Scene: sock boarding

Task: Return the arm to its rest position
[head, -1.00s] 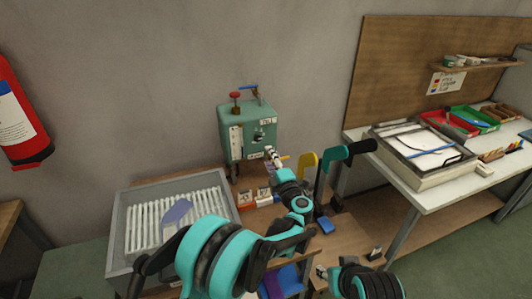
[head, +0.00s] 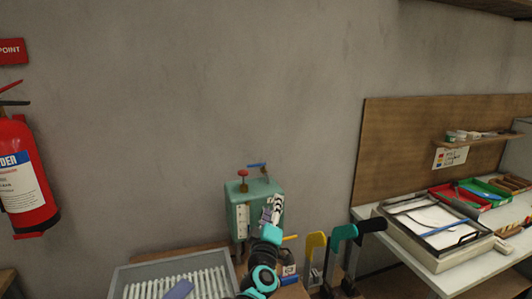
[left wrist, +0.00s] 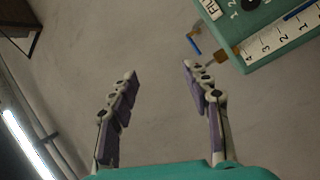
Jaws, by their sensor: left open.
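My left gripper (head: 273,210) is in front of the green machine box (head: 241,208) in the head view. In the left wrist view the gripper (left wrist: 158,80) has its two fingers spread wide with nothing between them. The grey wall shows behind the fingers. The green box also shows at the top right of the left wrist view (left wrist: 262,30), with a white numbered scale, apart from the fingers. My right gripper is not in view.
A grey tray with white slats (head: 140,271) stands at the lower left. Yellow (head: 314,243) and teal (head: 343,233) handled tools stand right of the box. A white workbench (head: 440,282) with a framed tray is at right. A fire extinguisher (head: 25,185) hangs at left.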

